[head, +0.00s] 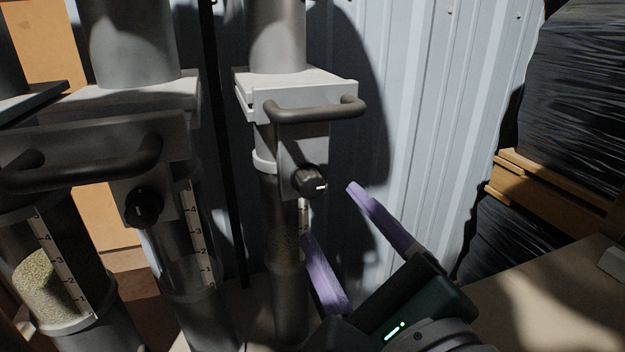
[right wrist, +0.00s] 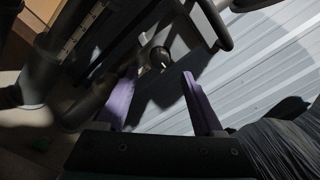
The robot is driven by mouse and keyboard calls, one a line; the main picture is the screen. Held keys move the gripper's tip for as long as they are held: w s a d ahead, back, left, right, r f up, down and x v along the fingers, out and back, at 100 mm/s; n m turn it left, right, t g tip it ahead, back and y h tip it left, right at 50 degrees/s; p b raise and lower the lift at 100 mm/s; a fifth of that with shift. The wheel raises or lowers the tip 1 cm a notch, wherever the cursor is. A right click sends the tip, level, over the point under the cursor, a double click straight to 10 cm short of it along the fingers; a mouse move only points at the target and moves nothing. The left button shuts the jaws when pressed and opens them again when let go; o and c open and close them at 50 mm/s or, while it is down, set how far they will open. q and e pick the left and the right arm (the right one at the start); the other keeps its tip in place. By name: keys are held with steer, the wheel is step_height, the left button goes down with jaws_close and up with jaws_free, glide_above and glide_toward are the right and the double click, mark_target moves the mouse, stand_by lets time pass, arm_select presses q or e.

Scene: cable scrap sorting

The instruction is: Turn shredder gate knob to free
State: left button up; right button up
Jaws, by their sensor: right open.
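A black round knob (head: 311,181) with a white mark sits on a grey plate under the handle of the right-hand tube unit. A second black knob (head: 143,207) sits on the unit to its left. My right gripper (head: 328,212) is open, with its two purple fingers just below and right of the right-hand knob, apart from it in the head view. In the right wrist view, the knob (right wrist: 160,57) shows ahead between and beyond the fingertips. Nothing is between the fingers. My left gripper is out of view.
Dark bar handles (head: 315,108) stick out above the knobs. Clear tubes with scales hold granules (head: 50,285) at the left. A corrugated metal wall (head: 430,100) stands behind. Black-wrapped stacks (head: 575,100) stand at the right, and a tan surface (head: 545,300) lies below them.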

mark_target(313, 189)
steer(key=b+x, duration=0.1)
steer(key=x, duration=0.6)
steer(key=shift+w, duration=0.1)
jaws_close()
stand_by(0.3)
